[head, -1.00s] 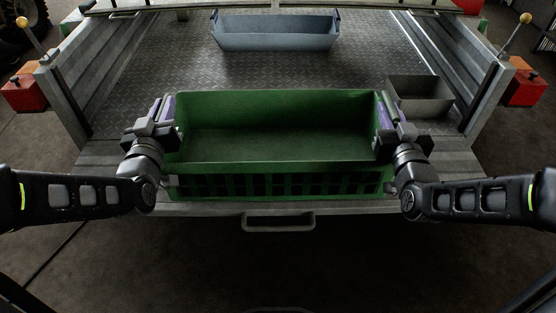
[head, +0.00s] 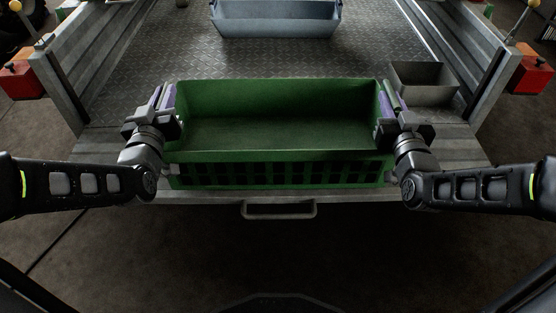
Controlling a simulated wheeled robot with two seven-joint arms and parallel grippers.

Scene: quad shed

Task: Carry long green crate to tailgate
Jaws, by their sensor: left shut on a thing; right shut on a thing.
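The long green crate (head: 275,157) is empty and level, in the middle of the head view, over the near edge of the lowered tailgate (head: 440,160). Its slotted front wall faces me. My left gripper (head: 165,103) is shut on the crate's left end. My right gripper (head: 389,100) is shut on its right end. The crate hides the tailgate beneath it, and I cannot tell whether its base touches the metal.
A grey-blue bin (head: 276,20) stands further back on the tread-plate bed (head: 170,60). A small grey open box (head: 424,84) stands just right of the crate. Side walls bound the bed. A handle (head: 279,210) sticks out at the tailgate's front.

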